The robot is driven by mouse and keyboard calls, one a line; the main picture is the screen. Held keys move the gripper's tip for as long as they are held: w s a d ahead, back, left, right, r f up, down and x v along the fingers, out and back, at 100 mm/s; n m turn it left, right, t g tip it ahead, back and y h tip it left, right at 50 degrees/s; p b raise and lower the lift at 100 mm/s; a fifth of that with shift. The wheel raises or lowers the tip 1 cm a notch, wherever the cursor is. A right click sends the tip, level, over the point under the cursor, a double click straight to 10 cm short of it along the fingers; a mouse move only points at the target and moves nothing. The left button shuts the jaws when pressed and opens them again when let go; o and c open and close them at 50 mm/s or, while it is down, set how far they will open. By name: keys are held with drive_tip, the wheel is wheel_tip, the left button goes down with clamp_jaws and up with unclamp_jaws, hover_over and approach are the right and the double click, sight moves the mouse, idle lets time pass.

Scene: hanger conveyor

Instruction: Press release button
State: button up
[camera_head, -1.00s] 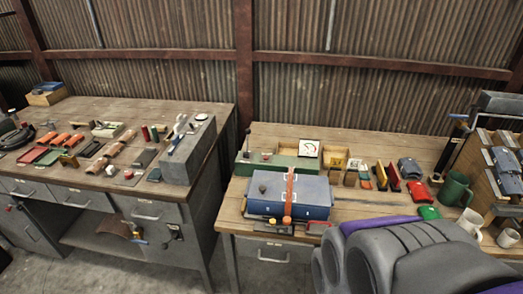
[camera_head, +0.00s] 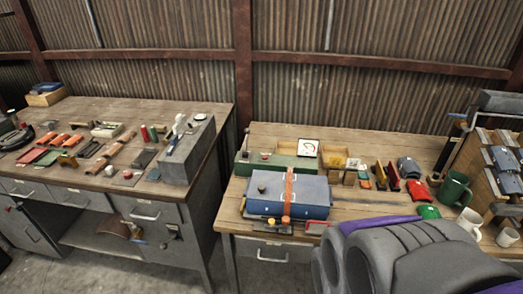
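A green box (camera_head: 290,163) sits toward the back of the right workbench, with a small red button (camera_head: 265,156) on its top. A blue case (camera_head: 312,194) lies in front of it, with an orange strap (camera_head: 289,185) across it and a small dark knob (camera_head: 262,189) on top. I cannot tell which of these is the release button. Grey and purple parts of my own body fill the lower right. My gripper's fingers do not show.
A grey block (camera_head: 188,158) and several small tools lie on the left workbench (camera_head: 150,109). A gap separates the benches. Right of the case are a red mug (camera_head: 417,191), a green mug (camera_head: 454,187), pale cups and a wooden rack. Corrugated wall stands behind.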

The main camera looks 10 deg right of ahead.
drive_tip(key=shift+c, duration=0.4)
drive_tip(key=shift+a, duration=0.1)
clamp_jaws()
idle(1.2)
